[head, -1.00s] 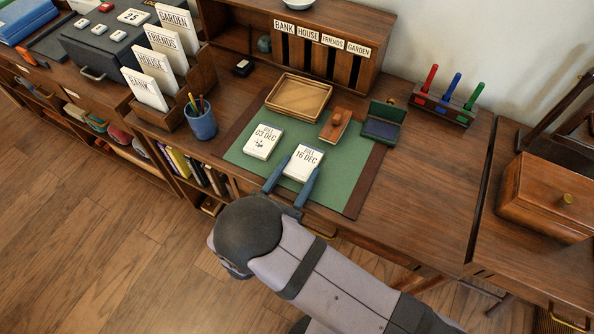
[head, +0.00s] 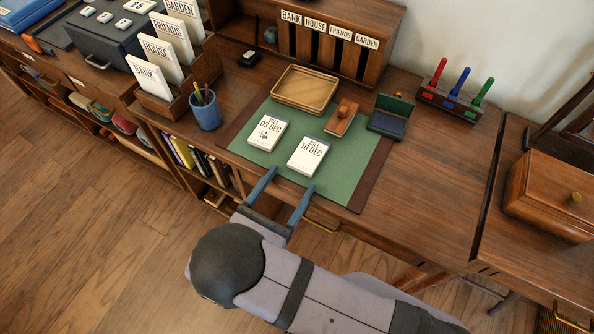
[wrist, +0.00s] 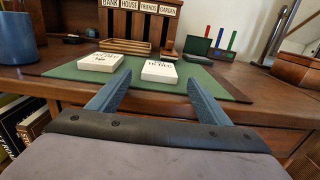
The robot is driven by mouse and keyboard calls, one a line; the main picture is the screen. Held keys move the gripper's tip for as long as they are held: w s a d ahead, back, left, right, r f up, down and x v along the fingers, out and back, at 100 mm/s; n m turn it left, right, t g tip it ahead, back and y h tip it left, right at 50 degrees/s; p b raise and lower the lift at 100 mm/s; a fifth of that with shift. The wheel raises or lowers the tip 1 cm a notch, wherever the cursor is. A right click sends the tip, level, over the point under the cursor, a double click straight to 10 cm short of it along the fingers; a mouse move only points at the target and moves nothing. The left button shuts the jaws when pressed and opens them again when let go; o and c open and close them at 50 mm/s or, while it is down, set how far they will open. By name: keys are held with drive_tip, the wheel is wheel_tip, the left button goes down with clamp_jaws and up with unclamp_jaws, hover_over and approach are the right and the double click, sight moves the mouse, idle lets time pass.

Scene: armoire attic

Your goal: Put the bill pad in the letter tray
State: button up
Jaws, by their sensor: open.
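Two white bill pads lie on the green desk mat (head: 340,183). The left pad (head: 268,134) reads "BILL 03 DEC" and the right pad (head: 308,156) reads "BILL 16 DEC". The empty wooden letter tray (head: 304,90) lies behind them at the back of the mat. My gripper (head: 290,192) is open and empty at the desk's front edge, just short of the two pads. In the wrist view, the right pad (wrist: 159,71) is ahead between my two blue fingers, and the left pad (wrist: 101,62) is ahead to the left.
A wooden stamp (head: 341,118) and an open green ink pad box (head: 391,116) lie right of the tray. A blue pencil cup (head: 205,110) stands left of the mat. A labelled pigeonhole rack (head: 330,48) is behind. Coloured stamps (head: 455,92) stand at the back right.

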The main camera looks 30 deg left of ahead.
drive_tip(key=shift+o, duration=0.5)
drive_tip(key=shift+s+b, duration=0.3)
drive_tip(key=shift+s, duration=2.3)
